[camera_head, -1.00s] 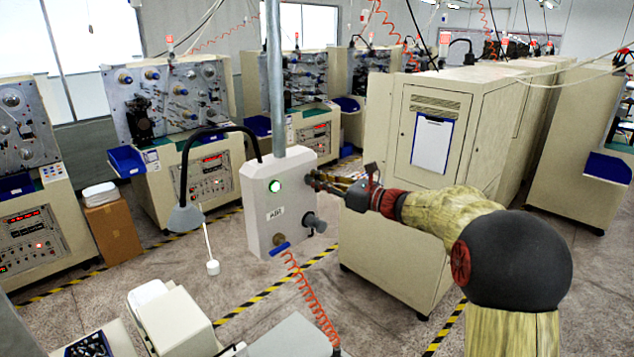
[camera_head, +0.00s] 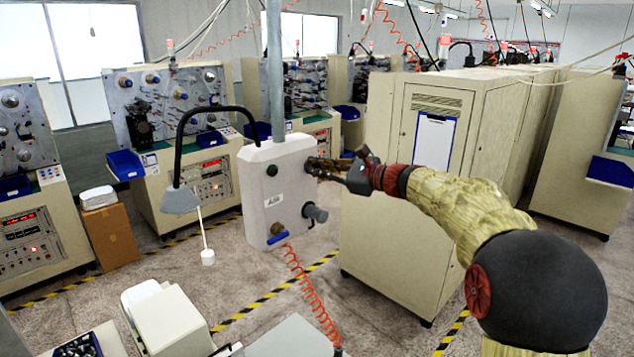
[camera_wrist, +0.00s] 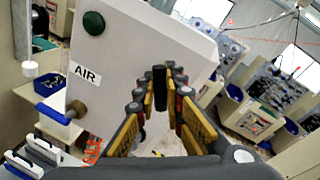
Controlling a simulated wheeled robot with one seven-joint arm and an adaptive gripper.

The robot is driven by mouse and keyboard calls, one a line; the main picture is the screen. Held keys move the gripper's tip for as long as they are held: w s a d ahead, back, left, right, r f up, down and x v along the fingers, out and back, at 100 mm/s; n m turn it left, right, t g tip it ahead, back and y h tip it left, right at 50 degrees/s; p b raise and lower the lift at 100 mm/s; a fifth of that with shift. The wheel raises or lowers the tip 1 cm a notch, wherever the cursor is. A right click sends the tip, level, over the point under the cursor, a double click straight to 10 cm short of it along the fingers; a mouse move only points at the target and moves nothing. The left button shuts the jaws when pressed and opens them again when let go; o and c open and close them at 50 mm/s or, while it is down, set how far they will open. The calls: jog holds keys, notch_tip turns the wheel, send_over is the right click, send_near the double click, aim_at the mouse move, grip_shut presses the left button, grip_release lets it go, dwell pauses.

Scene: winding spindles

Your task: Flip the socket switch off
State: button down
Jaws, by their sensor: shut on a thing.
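The white socket box (camera_head: 262,215), labelled AIR, hangs on a grey vertical pole. Its round green lamp (camera_head: 275,169) is dark; the lamp (camera_wrist: 94,23) also shows dark green in the wrist view. My gripper (camera_head: 318,168) is at the upper right side of the box. In the wrist view my gripper (camera_wrist: 161,77) has its fingers on either side of a black switch lever (camera_wrist: 160,92), shut on it. The fingers hide part of the switch. A grey socket plug (camera_head: 315,213) sticks out lower on the same side.
A blue-handled valve (camera_head: 277,238) and an orange coiled hose (camera_head: 305,285) are under the box. A beige cabinet (camera_head: 385,250) stands close behind my arm. Open floor lies below the box.

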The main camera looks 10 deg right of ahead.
jog(key=n+b, duration=0.2)
jog(key=n+h+b, duration=0.1)
jog(key=b, duration=0.2)
jog(key=n+b, duration=0.2)
jog(key=shift+a+f+n+b, duration=0.1)
jog(key=shift+f+n+b, duration=0.2)
jog(key=shift+f+b, duration=0.1)
jog(key=n+t+h+b, duration=0.1)
jog(key=n+h+b, duration=0.1)
jog(key=n+b, duration=0.2)
jog(key=shift+n+b, duration=0.3)
jog(key=shift+b, duration=0.8)
jog(key=c, duration=2)
grip_release()
jog(key=shift+r, duration=0.1)
jog(key=shift+o, duration=0.6)
jog(key=shift+s, duration=0.1)
jog(key=shift+r, duration=0.1)
jog(key=v, duration=1.2)
